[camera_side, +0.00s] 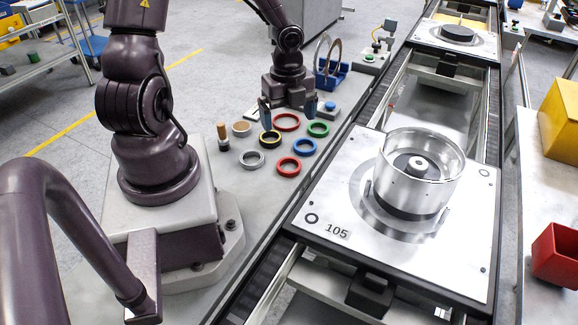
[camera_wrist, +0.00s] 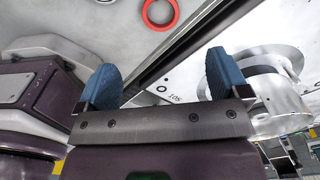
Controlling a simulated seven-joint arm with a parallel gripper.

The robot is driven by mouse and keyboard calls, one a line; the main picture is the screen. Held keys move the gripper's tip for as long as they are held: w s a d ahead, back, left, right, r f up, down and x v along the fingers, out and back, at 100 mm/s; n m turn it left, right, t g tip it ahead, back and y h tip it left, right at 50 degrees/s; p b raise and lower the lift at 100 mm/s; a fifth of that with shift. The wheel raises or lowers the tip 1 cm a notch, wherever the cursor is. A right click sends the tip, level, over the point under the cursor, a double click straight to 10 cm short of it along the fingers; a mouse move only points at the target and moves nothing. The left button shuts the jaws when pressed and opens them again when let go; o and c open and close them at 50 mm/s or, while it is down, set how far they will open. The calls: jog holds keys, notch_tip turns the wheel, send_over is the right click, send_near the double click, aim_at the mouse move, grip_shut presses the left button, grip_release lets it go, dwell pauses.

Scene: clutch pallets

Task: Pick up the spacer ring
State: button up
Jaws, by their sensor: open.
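The spacer ring is not labelled; I cannot tell which ring it is. In the side view, a grey metal ring (camera_side: 251,167), a near red ring (camera_side: 289,174), a blue ring (camera_side: 304,154), a green ring (camera_side: 318,135), a larger red ring (camera_side: 287,130) and a black-and-yellow ring (camera_side: 270,146) lie on the grey bench. In the wrist view, my gripper (camera_wrist: 160,62) is open and empty, its blue fingers wide apart. A red ring (camera_wrist: 146,14) lies beyond the fingertips, apart from them. Part of a grey ring shows at the top edge.
A pallet marked 105 (camera_side: 310,195) carries a metal cylindrical housing (camera_side: 440,172) on the conveyor to the right. A wooden-handled tool (camera_side: 222,134) and a tan disc (camera_side: 241,128) stand by the rings.

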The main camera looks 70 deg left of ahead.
aim_at(289, 169)
notch_tip(289, 169, down, 13)
jog(key=shift+d+r, duration=0.1)
jog(key=c, duration=1)
